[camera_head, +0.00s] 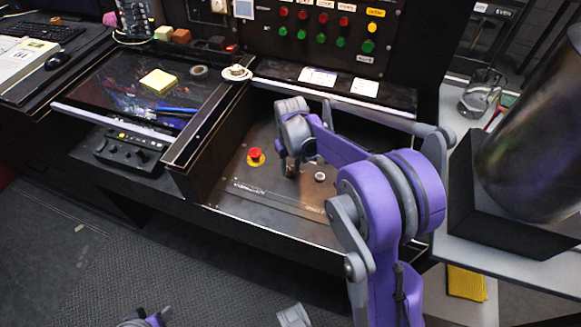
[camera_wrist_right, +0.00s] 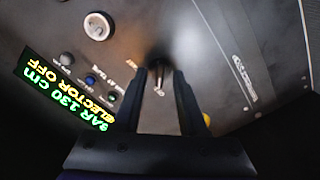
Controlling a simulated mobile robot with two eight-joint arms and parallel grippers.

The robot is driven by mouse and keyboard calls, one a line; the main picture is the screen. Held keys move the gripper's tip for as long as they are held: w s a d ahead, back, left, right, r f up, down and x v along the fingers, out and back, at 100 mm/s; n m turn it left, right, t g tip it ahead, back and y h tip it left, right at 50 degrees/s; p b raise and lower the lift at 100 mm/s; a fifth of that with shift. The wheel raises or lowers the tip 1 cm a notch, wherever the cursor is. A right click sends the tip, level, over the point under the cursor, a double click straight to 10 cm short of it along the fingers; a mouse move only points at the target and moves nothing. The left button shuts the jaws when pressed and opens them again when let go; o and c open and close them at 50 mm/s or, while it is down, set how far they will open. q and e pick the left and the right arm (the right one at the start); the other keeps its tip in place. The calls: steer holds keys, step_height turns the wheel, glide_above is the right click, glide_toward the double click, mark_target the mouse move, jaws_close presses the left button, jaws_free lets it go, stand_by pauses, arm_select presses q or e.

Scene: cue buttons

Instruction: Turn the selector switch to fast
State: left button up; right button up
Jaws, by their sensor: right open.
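My right gripper (camera_head: 290,170) points down over the dark control panel (camera_head: 260,205), between the red button and a round light knob. In the right wrist view its two dark fingers (camera_wrist_right: 160,78) stand apart, one on each side of the selector switch (camera_wrist_right: 157,72), a small dark handle. I cannot tell whether the fingers touch it. A lit display (camera_wrist_right: 62,95) beside it reads "SELECTOR OFF". In the head view the switch is hidden by my gripper.
A red mushroom button (camera_head: 255,154) on a yellow base sits left of my right gripper. A light round knob (camera_head: 320,176) is close on its right; a round knob also shows in the wrist view (camera_wrist_right: 97,25). Raised side walls edge the panel. Coloured buttons (camera_head: 324,30) line the back.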

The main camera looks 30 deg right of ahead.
steer(key=shift+f, duration=0.15)
jaws_close()
steer(key=shift+m, duration=0.5)
steer(key=m, duration=0.3)
steer(key=shift+m, duration=0.4)
steer(key=m, duration=0.4)
steer(key=shift+m+b, duration=0.3)
steer(key=shift+b, duration=0.05)
steer(key=m, duration=0.8)
steer(key=shift+m, duration=0.5)
